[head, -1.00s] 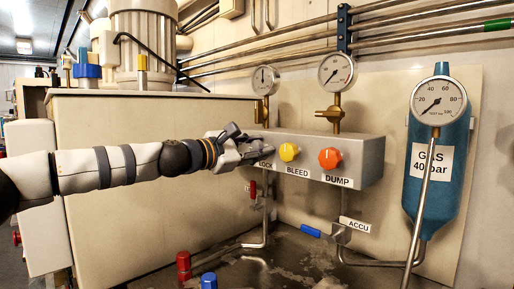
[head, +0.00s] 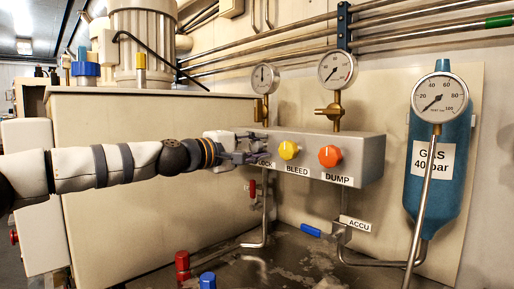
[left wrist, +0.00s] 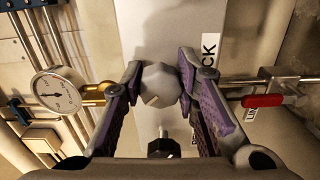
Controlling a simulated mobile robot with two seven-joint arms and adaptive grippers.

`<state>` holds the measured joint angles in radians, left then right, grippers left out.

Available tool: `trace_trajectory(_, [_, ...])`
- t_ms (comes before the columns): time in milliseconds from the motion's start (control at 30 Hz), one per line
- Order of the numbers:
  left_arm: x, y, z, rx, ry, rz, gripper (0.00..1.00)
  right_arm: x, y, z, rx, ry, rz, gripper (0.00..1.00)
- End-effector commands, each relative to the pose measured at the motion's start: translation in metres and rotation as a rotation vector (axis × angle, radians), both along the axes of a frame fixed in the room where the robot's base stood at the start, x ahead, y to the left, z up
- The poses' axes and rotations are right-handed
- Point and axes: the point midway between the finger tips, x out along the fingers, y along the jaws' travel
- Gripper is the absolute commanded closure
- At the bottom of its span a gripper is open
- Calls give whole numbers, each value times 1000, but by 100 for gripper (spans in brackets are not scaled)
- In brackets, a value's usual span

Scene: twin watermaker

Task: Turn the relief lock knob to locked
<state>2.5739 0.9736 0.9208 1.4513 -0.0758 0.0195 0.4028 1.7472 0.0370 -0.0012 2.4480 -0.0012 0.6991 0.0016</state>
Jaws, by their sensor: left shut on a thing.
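The relief lock knob is a small grey faceted knob (left wrist: 160,84) on the front of the grey valve box (head: 367,164), beside a label that is partly hidden and shows "CK" in the left wrist view (left wrist: 209,49). My left gripper (head: 258,147) reaches in from the left. In the left wrist view its two purple-lined fingers (left wrist: 159,84) are shut on the knob, one on each side. My right gripper is not in view.
The yellow BLEED knob (head: 289,149) and orange DUMP knob (head: 330,156) sit just right of my left gripper. A black knob (left wrist: 163,146) shows close by in the wrist view. Gauges (head: 337,67) stand above the box. A red-handled valve (left wrist: 262,101) is below it.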

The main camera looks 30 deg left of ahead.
Motion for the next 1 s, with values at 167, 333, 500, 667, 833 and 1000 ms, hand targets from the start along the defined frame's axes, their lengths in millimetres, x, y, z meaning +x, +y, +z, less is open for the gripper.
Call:
trace_trajectory(167, [0, 1, -1, 156, -56, 2, 100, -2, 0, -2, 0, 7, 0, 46])
trace_trajectory(333, [0, 1, -1, 306, -107, 2, 100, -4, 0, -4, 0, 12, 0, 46])
trace_trajectory(500, [0, 1, -1, 442, -155, 2, 100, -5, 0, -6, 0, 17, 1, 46])
trace_trajectory(667, [1, 1, -2, 547, -192, 2, 100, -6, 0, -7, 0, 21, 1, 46])
trace_trajectory(833, [0, 1, -1, 632, -222, 2, 100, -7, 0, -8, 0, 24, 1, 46])
trace_trajectory(1000, [0, 1, -1, 685, -241, 3, 100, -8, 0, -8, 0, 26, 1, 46])
